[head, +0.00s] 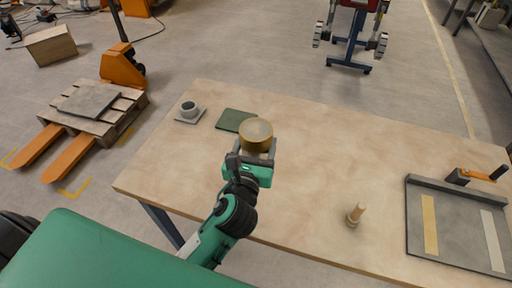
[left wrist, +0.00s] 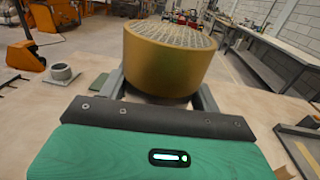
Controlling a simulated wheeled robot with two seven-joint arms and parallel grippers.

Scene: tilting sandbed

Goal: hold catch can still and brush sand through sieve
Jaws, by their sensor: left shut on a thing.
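My left gripper (head: 257,151) is shut on a round brass sieve (head: 256,134) with a mesh top. In the left wrist view the sieve (left wrist: 167,62) sits upright between the two fingers. Its height above the table is hard to tell. A short brush (head: 356,213) with a pale wooden handle stands upright on the table, right of my left gripper. A grey cup-like can (head: 188,109) stands on a square plate at the back left; it also shows in the left wrist view (left wrist: 62,72). My right gripper is not in view.
A dark green mat (head: 234,120) lies just left of the sieve. A grey tray (head: 453,240) with two pale strips and an orange-handled part (head: 474,175) lies at the right of the wooden table (head: 310,160). The middle of the table is clear.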

